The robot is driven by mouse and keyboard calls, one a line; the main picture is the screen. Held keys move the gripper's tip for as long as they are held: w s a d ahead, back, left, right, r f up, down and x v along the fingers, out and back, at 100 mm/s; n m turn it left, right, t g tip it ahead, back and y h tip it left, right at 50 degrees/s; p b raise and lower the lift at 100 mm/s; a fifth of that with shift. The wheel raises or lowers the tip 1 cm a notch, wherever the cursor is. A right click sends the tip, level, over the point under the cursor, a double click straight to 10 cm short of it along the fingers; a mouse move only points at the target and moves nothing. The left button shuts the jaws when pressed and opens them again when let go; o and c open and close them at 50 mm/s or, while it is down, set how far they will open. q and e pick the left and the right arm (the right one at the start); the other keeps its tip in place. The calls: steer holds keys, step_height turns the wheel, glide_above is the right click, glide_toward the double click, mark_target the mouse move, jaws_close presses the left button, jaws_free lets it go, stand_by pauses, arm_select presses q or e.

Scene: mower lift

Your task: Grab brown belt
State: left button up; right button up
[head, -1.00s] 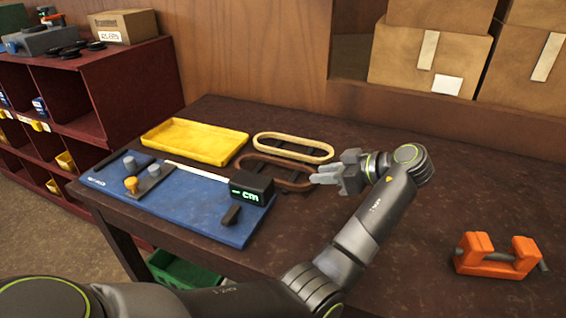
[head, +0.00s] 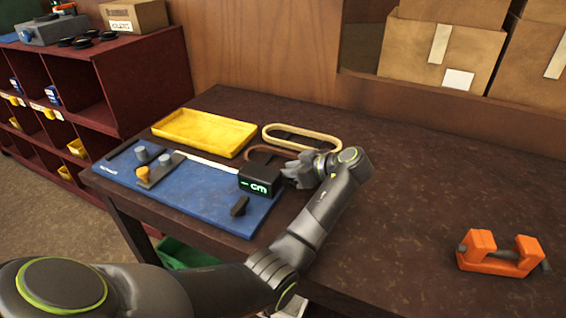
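The brown belt (head: 262,151) lies on the dark table behind the black cm display, in front of a cream belt (head: 302,128). Only its left and back part shows; my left gripper and the display hide the rest. My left gripper (head: 290,173) is over the right part of the brown belt, just right of the display. Its fingers are small and partly merged with the wrist, so I cannot tell if they are open or shut, or touch the belt. My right gripper is not in view.
A blue measuring board (head: 190,200) with a black cm display (head: 259,180) lies left of the gripper. A yellow tray (head: 204,134) is behind it. An orange clamp (head: 499,254) stands at the right. The table's middle right is clear.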

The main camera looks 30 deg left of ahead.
arm_select(q)
steer(key=x, duration=0.3)
steer(key=shift+a+f, duration=0.1)
steer(key=shift+a, duration=0.25)
jaws_close()
